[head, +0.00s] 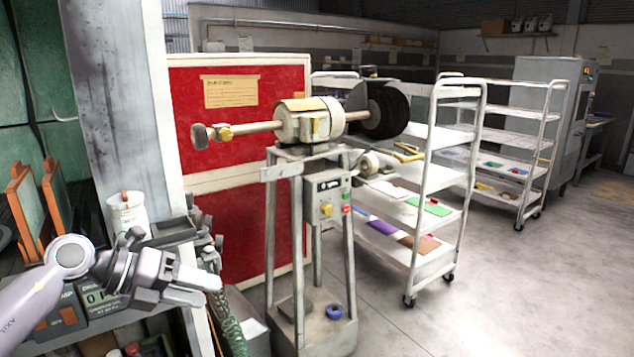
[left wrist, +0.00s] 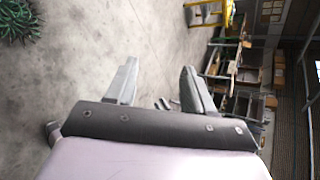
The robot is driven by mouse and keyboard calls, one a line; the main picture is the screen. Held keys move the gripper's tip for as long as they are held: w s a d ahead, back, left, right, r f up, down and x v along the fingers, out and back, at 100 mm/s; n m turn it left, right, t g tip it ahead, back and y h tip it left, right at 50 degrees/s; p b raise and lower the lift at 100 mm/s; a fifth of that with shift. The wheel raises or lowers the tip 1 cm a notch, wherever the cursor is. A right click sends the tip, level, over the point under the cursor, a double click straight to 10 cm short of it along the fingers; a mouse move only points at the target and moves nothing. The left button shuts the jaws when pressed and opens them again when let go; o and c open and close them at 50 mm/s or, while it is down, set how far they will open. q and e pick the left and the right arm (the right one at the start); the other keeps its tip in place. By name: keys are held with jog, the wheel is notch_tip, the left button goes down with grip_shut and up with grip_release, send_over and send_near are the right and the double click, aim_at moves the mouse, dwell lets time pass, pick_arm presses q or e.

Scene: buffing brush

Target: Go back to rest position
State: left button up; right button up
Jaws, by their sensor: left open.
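My left gripper (head: 205,288) is at the lower left of the head view, in front of the cluttered bench and left of the buffing machine's stand. In the left wrist view its two fingers (left wrist: 158,85) stand apart with nothing between them. The buffing machine (head: 312,122) stands on a metal frame in the middle of the head view, with a dark round brush (head: 386,110) at its right end. My left gripper is apart from the machine. My right gripper is not in view.
A red panel (head: 235,180) stands behind the machine. White wheeled racks (head: 440,225) with coloured sheets stand to the right. A bench with a white canister (head: 127,215) is at the left. The floor (head: 530,290) at the lower right is clear.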

pick_arm(q)
jog(key=s+d+f+n+t+h, duration=0.4)
jog(key=s+d+n+t+h, duration=0.15)
jog(key=d+n, duration=0.35)
jog(key=s+a+f+n+y, duration=0.2)
jog(key=s+f+n+y, duration=0.4)
jog(key=s+f+n, duration=0.3)
jog(key=s+a+f+n+y, duration=0.2)
jog(key=s+f+n+y, duration=0.5)
jog(key=f+n, duration=0.7)
notch_tip(320, 180, down, 3)
jog(key=shift+s+a+r+n+g, duration=0.15)
jog(key=shift+s+a+n+g, duration=0.25)
jog(key=shift+s, duration=0.85)
jog(key=shift+y, duration=0.25)
jog(key=shift+c, duration=1)
jog(key=shift+a, duration=0.1)
